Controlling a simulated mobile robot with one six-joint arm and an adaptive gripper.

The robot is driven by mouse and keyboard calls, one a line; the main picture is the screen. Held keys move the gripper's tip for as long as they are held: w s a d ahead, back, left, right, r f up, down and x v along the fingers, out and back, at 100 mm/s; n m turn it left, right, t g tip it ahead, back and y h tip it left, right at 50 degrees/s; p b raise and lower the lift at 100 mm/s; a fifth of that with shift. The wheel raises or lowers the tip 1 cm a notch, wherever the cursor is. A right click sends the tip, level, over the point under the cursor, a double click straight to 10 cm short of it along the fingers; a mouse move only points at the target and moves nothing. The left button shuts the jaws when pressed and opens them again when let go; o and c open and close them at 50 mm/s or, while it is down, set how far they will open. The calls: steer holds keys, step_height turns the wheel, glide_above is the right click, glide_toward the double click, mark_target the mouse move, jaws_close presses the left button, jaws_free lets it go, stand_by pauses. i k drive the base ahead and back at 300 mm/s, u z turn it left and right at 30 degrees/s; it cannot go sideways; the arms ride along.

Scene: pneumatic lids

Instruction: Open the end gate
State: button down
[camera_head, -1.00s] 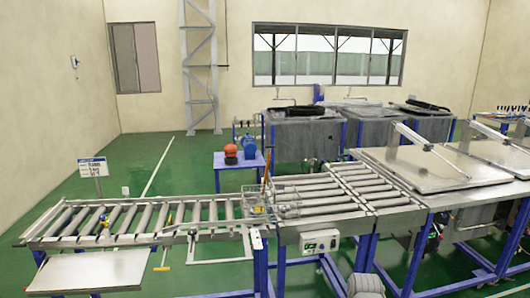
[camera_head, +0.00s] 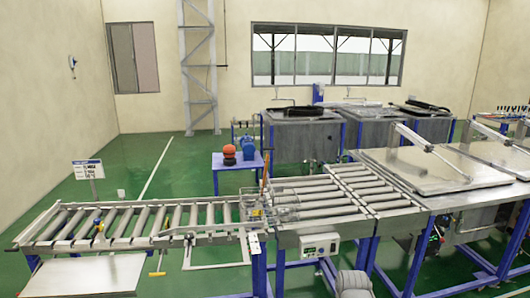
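A pale U-shaped metal bar frame (camera_head: 216,266) hangs at the near side of the left roller conveyor (camera_head: 40,246), by its right end. It may be the end gate, but I cannot tell for sure. A yellow T-shaped handle (camera_head: 157,273) sits to its left, below the conveyor's near rail. A wire basket (camera_head: 285,213) stands at the junction of the left conveyor and the higher right rollers. My gripper does not show. A grey rounded part (camera_head: 353,284) at the bottom edge looks like part of my arm. No contact with the frame is visible.
A control box (camera_head: 320,246) is mounted below the right rollers. Large lidded tanks (camera_head: 410,170) stand at the right. A flat metal plate (camera_head: 88,275) juts out at the lower left. Green floor (camera_head: 190,160) is open behind the conveyor.

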mark_target(266, 165)
steer(key=i, duration=0.85)
steer(key=z, duration=0.05)
